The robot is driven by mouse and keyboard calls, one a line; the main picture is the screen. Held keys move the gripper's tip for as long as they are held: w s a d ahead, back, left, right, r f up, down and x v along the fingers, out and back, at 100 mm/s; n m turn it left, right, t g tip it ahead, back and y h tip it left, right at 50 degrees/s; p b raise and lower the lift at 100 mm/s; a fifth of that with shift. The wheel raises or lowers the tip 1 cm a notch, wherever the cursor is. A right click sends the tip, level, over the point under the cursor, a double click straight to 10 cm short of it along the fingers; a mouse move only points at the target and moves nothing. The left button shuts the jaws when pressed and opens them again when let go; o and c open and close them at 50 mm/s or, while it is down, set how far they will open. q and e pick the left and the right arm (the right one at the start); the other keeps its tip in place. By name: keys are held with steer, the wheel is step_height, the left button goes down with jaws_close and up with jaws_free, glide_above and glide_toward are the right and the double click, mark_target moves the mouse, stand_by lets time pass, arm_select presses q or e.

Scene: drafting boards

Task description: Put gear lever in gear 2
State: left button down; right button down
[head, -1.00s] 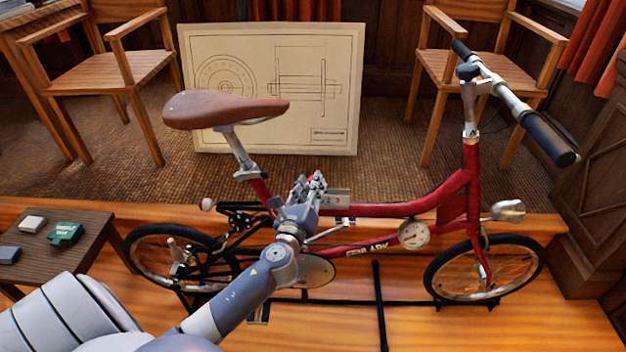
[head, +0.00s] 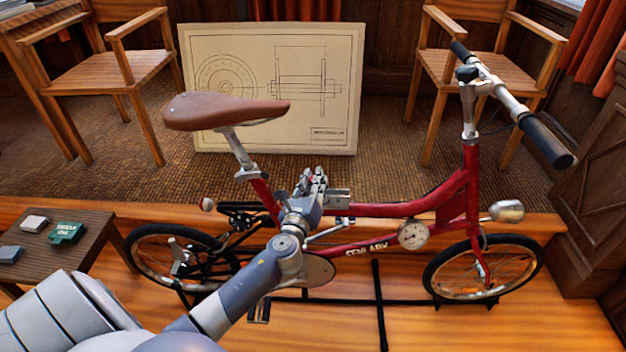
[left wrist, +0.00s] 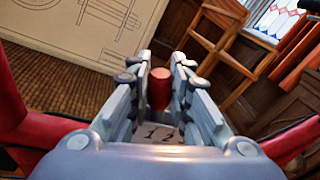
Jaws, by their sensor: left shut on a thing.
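The gear lever shows as a red knob (left wrist: 159,88) in the left wrist view, standing between the fingers. Below it is a pale number plate (left wrist: 160,133) marked 1 and 2; the rest of its marks are hidden by the gripper. My left gripper (head: 313,180) is over the frame of the red bicycle (head: 440,196), beside the gear box (head: 338,198). It is shut on the gear lever, with a finger on each side of the knob. The lever is hidden in the head view, and I cannot tell which number it stands at. My right gripper is not in view.
The brown saddle (head: 225,111) rises behind and left of my gripper. The handlebar (head: 503,96) is at the right. A low table (head: 85,258) with small boxes stands at the left. A drawing board (head: 345,90) and two wooden chairs are behind.

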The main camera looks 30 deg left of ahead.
mark_target(326, 195)
arm_select(q)
steer(key=d+m+p, duration=0.1)
steer(key=p, duration=0.1)
steer(key=w+r+m+p, duration=0.1)
steer(key=p, duration=0.1)
steer(key=d+m+g+p, duration=0.1)
steer(key=m+p, duration=0.1)
steer(key=p, duration=0.1)
steer(key=shift+w+d+r, duration=0.25)
steer(key=shift+w+d, duration=0.05)
steer(key=shift+d, duration=0.05)
steer(key=shift+w+d+f+m+p, duration=0.2)
steer(key=shift+d+m+p, duration=0.15)
steer(key=shift+m+p, duration=0.2)
steer(key=shift+f, duration=0.1)
steer(key=c, duration=1.7)
jaws_free()
steer(key=shift+s, duration=0.1)
steer(key=v, duration=1.1)
steer(key=shift+s+d, duration=0.25)
steer(key=shift+s, duration=0.1)
